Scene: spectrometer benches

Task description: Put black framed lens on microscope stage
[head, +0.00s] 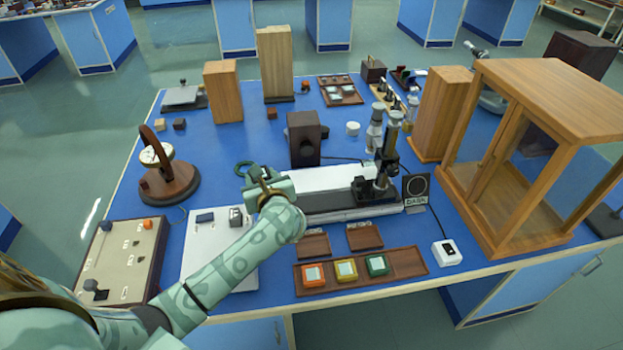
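My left arm reaches in from the lower left. Its gripper (264,188) is over the middle of the blue table, at the left end of a white and black bench. Its fingers are small and partly hidden, so I cannot tell whether they hold anything. My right gripper is not in view.
A dark box (304,139) stands behind the bench. A wooden tray (408,268) with orange, yellow and green framed pieces lies in front. A wooden glass-sided cabinet (540,85) blocks the right. A round gauge (157,155) on a wooden base stands left. Blue table (225,140) shows clear behind the gripper.

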